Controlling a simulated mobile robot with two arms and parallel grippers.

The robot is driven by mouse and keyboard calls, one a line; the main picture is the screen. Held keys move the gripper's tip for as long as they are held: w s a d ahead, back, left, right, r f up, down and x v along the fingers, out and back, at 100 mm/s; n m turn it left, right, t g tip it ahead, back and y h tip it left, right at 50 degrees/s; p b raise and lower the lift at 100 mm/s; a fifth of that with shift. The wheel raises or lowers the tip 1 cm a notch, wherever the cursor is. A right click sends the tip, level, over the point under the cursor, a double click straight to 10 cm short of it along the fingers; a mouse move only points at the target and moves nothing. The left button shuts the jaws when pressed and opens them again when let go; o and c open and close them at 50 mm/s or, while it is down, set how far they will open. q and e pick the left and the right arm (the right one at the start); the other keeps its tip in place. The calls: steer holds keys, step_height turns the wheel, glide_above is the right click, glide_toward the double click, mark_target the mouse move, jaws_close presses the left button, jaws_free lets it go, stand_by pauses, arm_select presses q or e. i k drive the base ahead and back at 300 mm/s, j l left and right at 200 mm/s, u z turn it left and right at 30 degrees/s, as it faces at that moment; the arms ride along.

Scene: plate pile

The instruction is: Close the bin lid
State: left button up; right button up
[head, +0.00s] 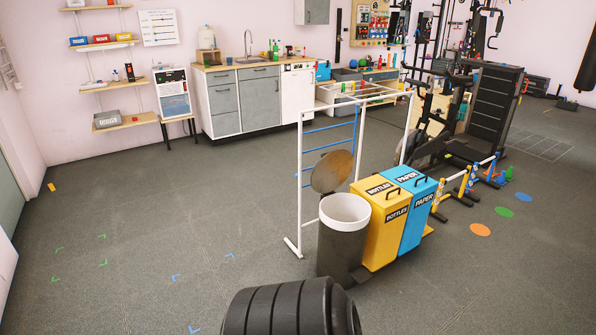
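A dark cylindrical bin (338,258) with a white rim stands on the floor right of the picture's middle. Its round brownish lid (332,171) is raised upright at the back of the rim, so the bin is open. What is inside the bin is not visible. Neither of my grippers shows in the head view.
A yellow bottles bin (385,232) and a blue paper bin (418,228) stand close on its right. A white frame (301,190) is behind. Black ribbed rings (280,308) lie at the bottom front. The floor at left (130,220) is clear.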

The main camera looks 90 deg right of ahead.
mark_target(334, 166)
steer(key=l+z, duration=0.2)
steer(key=z, duration=0.25)
steer(key=i+l+z, duration=0.1)
steer(key=z, duration=0.35)
steer(key=l+z, duration=0.2)
steer(key=z, duration=0.2)
steer(key=i+l+z, duration=0.1)
steer(key=z, duration=0.35)
steer(key=i+z, duration=0.15)
steer(key=z, duration=0.3)
steer(key=i+l+z, duration=0.1)
steer(key=z, duration=0.35)
